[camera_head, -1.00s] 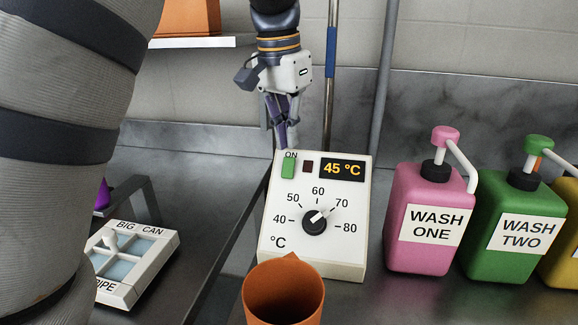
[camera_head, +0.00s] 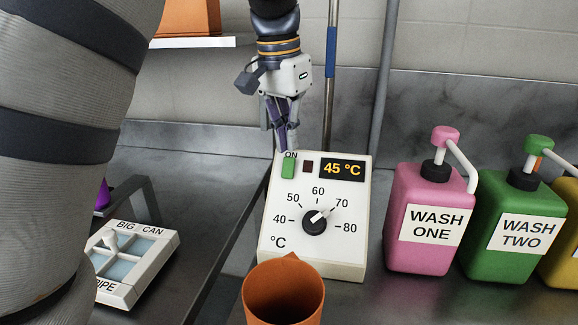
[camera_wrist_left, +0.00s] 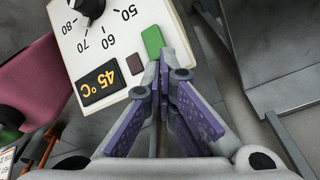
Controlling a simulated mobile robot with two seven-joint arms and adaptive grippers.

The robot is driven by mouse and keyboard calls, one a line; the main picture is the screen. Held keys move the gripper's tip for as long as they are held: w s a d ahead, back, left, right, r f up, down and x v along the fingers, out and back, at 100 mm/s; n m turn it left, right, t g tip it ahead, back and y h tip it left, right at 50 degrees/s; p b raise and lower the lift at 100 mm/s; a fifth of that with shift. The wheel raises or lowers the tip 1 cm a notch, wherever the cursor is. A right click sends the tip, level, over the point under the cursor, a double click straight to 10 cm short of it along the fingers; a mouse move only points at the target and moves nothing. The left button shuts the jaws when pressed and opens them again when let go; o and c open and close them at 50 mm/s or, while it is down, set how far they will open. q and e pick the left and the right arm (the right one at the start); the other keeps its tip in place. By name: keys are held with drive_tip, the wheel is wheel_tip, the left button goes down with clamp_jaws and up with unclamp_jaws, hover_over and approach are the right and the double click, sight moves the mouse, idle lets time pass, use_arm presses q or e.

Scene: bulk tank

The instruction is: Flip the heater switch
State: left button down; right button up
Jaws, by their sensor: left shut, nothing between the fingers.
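My right gripper is not in view.
An orange cup (camera_head: 284,300) stands in front of the box. Pink WASH ONE (camera_head: 412,205) and green WASH TWO (camera_head: 505,250) pump bottles stand to the right. A white panel marked BIG CAN (camera_head: 160,245) lies at the left. A thin pole (camera_head: 331,100) rises behind.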

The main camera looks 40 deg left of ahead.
sight(289, 157)
use_arm(q)
drive_tip(key=shift+f, duration=1)
idle(0.3)
drive_tip(key=shift+r, duration=3.55)
